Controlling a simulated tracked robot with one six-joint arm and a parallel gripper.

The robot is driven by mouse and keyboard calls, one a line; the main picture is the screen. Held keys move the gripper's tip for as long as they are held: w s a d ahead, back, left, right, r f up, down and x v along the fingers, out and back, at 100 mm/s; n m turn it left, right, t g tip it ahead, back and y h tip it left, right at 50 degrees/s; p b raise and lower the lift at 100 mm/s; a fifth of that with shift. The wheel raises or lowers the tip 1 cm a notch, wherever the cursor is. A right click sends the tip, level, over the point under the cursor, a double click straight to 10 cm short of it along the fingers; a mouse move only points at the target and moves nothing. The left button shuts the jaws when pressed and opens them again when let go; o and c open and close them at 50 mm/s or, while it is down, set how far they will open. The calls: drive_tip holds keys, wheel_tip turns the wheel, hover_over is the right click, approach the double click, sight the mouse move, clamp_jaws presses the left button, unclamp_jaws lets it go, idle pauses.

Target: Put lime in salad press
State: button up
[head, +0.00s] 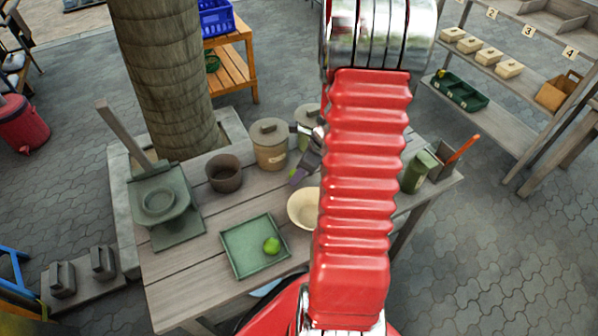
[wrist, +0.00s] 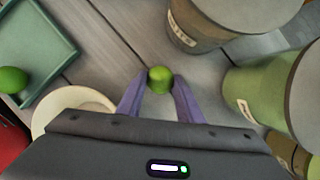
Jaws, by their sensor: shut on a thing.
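My gripper (head: 297,176) is over the wooden table, beside the cream bowl. In the wrist view its purple fingers (wrist: 160,98) are shut on a green lime (wrist: 160,78), which sits at the fingertips. Its height above the table is hard to tell. A second lime (head: 271,245) lies on the square green tray (head: 240,266); it also shows in the wrist view (wrist: 13,80). The likely salad press (head: 160,204) is a grey-green device with a round cup and a raised lever, at the table's left end. My red arm hides part of the table.
A dark clay bowl (head: 223,174) and a lidded tan canister (head: 269,146) stand between the press and my gripper. The cream bowl (head: 303,208) is close by. A green canister (head: 418,172) stands at the right. The front left tabletop is clear.

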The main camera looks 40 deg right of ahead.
drive_tip(key=o, duration=1.1)
drive_tip(key=v, duration=1.2)
drive_tip(key=shift+w, duration=0.1)
